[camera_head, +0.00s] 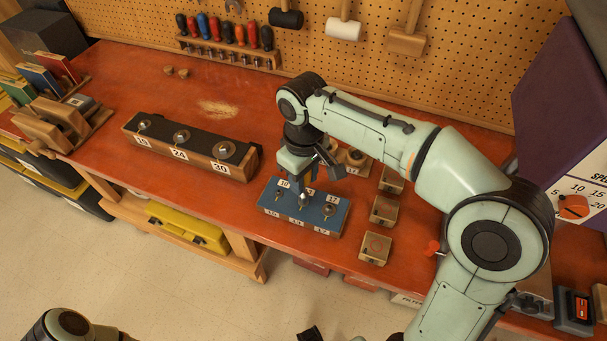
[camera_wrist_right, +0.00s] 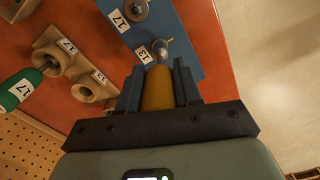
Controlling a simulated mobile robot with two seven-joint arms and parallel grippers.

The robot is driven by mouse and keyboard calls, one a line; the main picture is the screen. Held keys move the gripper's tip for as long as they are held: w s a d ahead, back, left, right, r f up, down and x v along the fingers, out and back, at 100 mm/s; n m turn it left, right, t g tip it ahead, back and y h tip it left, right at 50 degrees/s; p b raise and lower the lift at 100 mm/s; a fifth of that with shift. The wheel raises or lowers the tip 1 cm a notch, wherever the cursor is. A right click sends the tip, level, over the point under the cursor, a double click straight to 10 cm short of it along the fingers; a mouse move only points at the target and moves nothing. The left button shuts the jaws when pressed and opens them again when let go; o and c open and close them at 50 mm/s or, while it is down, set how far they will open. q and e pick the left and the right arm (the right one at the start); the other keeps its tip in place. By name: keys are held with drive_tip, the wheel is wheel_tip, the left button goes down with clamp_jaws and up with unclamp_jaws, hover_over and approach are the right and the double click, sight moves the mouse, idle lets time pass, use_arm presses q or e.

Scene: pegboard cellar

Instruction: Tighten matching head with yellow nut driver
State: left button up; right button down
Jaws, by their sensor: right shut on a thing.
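My right gripper (camera_head: 296,170) is over the blue block (camera_head: 272,208), pointing down. In the right wrist view it is shut on the yellow nut driver (camera_wrist_right: 157,90), seen by its yellow handle between the fingers. The driver's tip is at the middle head (camera_wrist_right: 160,47) of the block; I cannot tell whether it is fully seated. The right-hand head (camera_head: 329,210), by a 17 label, stands free. The block carries labels 10, 13 and 17. My left gripper does not show; only part of my left arm is at the bottom left.
Wooden holders (camera_wrist_right: 88,93) stand beside the block; a green-handled driver (camera_wrist_right: 18,90) labelled 17 is near them. Small wooden trays (camera_head: 375,248) lie to the right. Bare bench lies between rack and block.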

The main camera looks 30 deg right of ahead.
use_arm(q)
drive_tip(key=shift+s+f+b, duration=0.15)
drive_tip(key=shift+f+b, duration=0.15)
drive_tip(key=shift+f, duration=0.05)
use_arm(e)
drive_tip(key=shift+f, duration=0.6)
drive_tip(key=m+p, duration=0.1)
drive_tip(key=m, duration=0.8)
drive_tip(key=shift+m+p, duration=0.3)
drive_tip(key=m, duration=0.4)
drive_tip(key=shift+f, duration=0.1)
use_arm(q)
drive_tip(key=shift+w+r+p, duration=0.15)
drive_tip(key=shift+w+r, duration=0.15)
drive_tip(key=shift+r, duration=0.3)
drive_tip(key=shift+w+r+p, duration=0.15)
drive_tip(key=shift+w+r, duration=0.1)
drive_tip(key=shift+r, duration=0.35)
use_arm(e)
drive_tip(key=m, duration=0.4)
drive_tip(key=shift+s+m, duration=0.1)
drive_tip(key=shift+m, duration=0.2)
drive_tip(key=shift+f, duration=0.1)
